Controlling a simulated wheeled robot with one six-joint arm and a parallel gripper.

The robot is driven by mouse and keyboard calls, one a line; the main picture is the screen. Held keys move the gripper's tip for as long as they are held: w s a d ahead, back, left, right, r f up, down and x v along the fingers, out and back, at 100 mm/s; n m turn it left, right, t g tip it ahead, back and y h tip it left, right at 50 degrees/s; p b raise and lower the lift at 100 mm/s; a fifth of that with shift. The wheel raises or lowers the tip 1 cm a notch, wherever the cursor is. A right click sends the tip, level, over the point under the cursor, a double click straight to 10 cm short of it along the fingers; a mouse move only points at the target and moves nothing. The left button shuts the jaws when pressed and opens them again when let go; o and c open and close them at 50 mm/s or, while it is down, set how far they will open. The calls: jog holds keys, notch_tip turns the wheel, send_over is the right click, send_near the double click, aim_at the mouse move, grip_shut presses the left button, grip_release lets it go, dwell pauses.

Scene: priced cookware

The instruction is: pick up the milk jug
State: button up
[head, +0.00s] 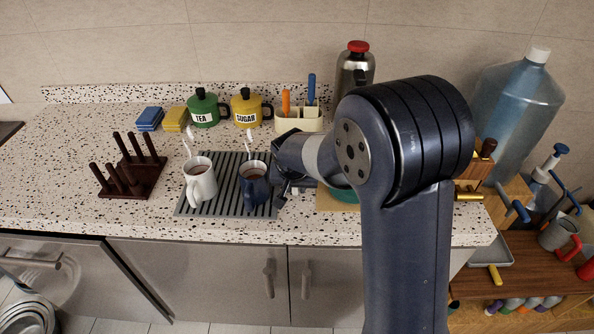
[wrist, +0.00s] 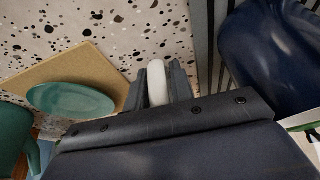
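My gripper (wrist: 158,84) reaches down just right of the blue mug (head: 256,184) in the head view, where my arm hides part of that area. In the wrist view, a rounded white piece (wrist: 157,82) stands between the two dark fingers. They lie close along both its sides; I cannot tell whether they press on it. It looks like a handle, perhaps the milk jug's, but no whole jug shows in either view. A dark blue rounded body, probably the blue mug (wrist: 268,45), is right of the fingers in the wrist view.
A white mug (head: 200,181) stands left of the blue one on a ridged mat (head: 219,209). A teal dish (wrist: 70,97) lies on a board (wrist: 92,63) beside my gripper. A dark peg rack (head: 130,177) stands far left. Canisters (head: 207,111) stand behind.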

grip_shut()
jog(key=shift+r, duration=0.15)
dwell(0.4)
jog(key=shift+r+b, duration=0.35)
jog(key=shift+r, duration=4.45)
jog(key=shift+r, duration=0.1)
